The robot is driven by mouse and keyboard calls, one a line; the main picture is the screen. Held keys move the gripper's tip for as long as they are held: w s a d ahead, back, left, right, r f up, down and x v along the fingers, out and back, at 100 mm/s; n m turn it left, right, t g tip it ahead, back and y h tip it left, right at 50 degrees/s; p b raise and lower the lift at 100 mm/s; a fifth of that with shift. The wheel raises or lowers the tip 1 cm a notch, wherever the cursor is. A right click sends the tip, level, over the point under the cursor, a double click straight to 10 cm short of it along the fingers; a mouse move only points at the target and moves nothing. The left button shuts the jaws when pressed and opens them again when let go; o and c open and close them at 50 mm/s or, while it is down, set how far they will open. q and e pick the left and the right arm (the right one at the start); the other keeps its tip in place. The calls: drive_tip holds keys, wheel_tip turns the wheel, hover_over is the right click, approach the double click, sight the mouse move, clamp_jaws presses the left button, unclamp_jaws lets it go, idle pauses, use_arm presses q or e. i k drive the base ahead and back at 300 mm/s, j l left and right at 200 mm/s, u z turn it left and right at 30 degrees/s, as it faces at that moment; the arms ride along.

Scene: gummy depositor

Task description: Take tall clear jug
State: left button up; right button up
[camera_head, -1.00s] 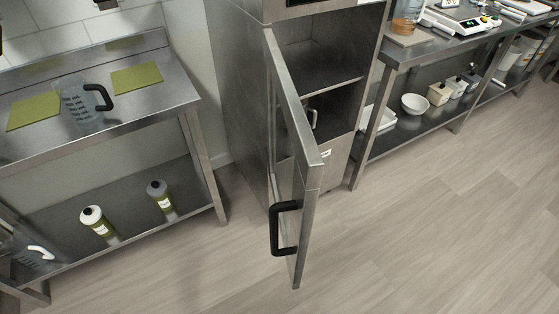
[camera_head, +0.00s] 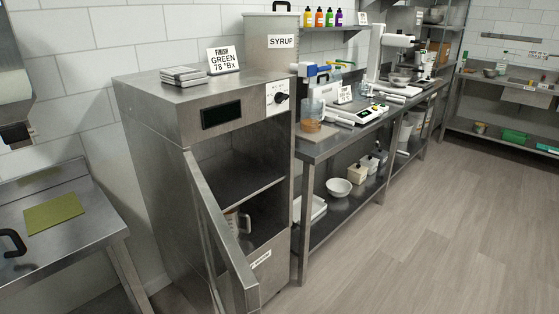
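Several jugs are in view, and I cannot tell for sure which one is the tall clear jug. A clear jug (camera_head: 311,112) with amber contents low in it stands on the right steel counter, on a tan mat. Another jug (camera_head: 232,222) with a pale handle stands on the lower level inside the open steel cabinet, partly hidden by the door. At the left picture edge, the black handle of a third jug (camera_head: 13,243) shows above the left steel table; its body is cut off. Neither of my grippers is in view.
The cabinet door (camera_head: 215,225) stands open, jutting toward me. The left table (camera_head: 75,250) holds a green mat (camera_head: 54,214). The right counter (camera_head: 345,140) carries a white scale (camera_head: 354,115). A white bowl (camera_head: 339,188) sits on its lower shelf. The floor at right is clear.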

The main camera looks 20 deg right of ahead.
sight(312, 110)
drive_tip(key=i+l+u, duration=0.1)
drive_tip(key=l, duration=0.5)
drive_tip(key=i+l, duration=0.2)
drive_tip(key=l, duration=0.4)
drive_tip(key=i+l+u, duration=0.15)
drive_tip(key=l, duration=0.45)
drive_tip(key=i+l+u, duration=0.1)
drive_tip(key=l, duration=0.55)
drive_tip(key=i+l, duration=0.15)
drive_tip(key=l, duration=0.45)
drive_tip(key=l+u, duration=0.15)
drive_tip(key=l, duration=0.5)
drive_tip(key=i, duration=0.05)
